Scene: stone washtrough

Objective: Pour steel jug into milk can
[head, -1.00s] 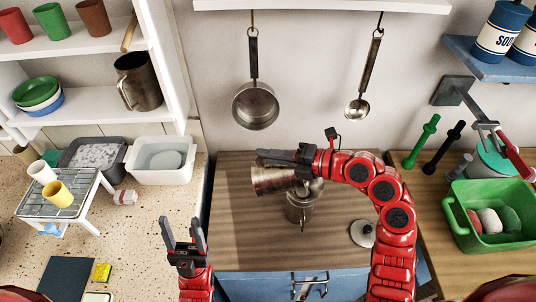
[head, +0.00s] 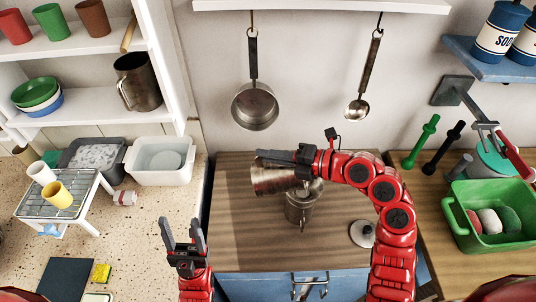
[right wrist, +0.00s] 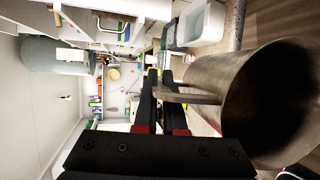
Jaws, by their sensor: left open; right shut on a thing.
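The steel jug (head: 268,181) is held in the air over the wooden counter, tipped onto its side. My right gripper (head: 275,158) is shut on it; the right wrist view shows the jug (right wrist: 262,98) with its handle at my right fingers (right wrist: 162,92). The milk can (head: 299,211) stands upright on the counter, just below and right of the jug, partly hidden by it and my right gripper. I cannot see inside the can or any stream. My left gripper (head: 183,235) is open and empty, left of the counter's front edge.
A round lid (head: 362,233) lies right of the can. A green tub (head: 490,235) stands at right. A white rack (head: 62,195) with cups stands on the speckled counter at left. A pan (head: 255,106) and a ladle (head: 357,108) hang behind. The wooden counter's left part is clear.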

